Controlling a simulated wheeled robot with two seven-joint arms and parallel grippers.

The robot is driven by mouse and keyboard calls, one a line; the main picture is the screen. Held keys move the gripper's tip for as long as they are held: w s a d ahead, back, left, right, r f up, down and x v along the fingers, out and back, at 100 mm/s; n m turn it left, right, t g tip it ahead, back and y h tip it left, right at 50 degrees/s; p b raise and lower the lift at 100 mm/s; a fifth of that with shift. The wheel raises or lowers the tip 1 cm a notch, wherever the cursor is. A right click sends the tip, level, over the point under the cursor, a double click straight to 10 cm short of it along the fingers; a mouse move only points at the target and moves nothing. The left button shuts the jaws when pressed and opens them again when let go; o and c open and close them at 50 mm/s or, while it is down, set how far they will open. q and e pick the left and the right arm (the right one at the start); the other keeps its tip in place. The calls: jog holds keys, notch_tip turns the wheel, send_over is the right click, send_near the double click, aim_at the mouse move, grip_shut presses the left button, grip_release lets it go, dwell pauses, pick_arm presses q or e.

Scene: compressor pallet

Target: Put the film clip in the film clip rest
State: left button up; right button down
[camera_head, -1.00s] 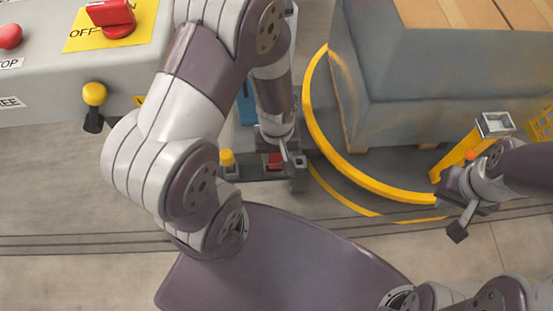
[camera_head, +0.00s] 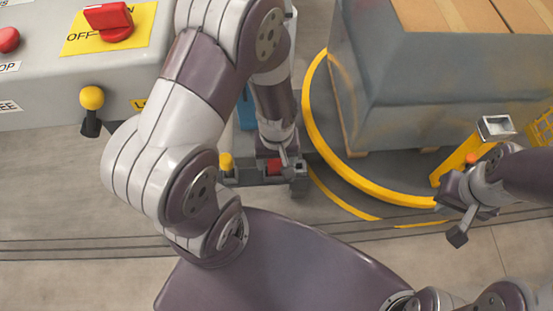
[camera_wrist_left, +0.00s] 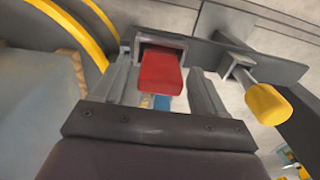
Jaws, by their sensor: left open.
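A red block (camera_wrist_left: 161,72), which looks like the film clip, sits in a dark grey bracket (camera_wrist_left: 176,42), which looks like its rest, in the left wrist view. The red block also shows in the head view (camera_head: 274,167), partly covered by my left gripper. My left gripper (camera_wrist_left: 163,84) is open, with one finger on each side of the red block and a gap showing on both sides. It points down at the bracket in the head view (camera_head: 281,160). My right gripper (camera_head: 466,224) hangs at the right, away from the bracket; its jaw opening is unclear.
A yellow-ended part (camera_wrist_left: 268,103) sits in a bracket beside the red block. A grey control panel (camera_head: 45,100) stands at left. A wrapped pallet load (camera_head: 430,85) and a curved yellow rail (camera_head: 345,178) lie right of my left arm. A yellow post (camera_head: 458,155) stands near my right gripper.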

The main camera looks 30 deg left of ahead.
pick_arm(q)
notch_tip(320, 180, up, 10)
jog(key=p, duration=0.4)
notch_tip(320, 180, up, 7)
jog(key=m+t, duration=0.1)
jog(key=m, duration=0.5)
jog(key=shift+w+a+r+m, duration=0.15)
jog(key=shift+a+r+m, duration=0.05)
jog(key=shift+m, duration=0.1)
notch_tip(320, 180, up, 26)
jog(key=p, duration=2.5)
jog(key=shift+p, duration=0.3)
jog(key=shift+f, duration=0.1)
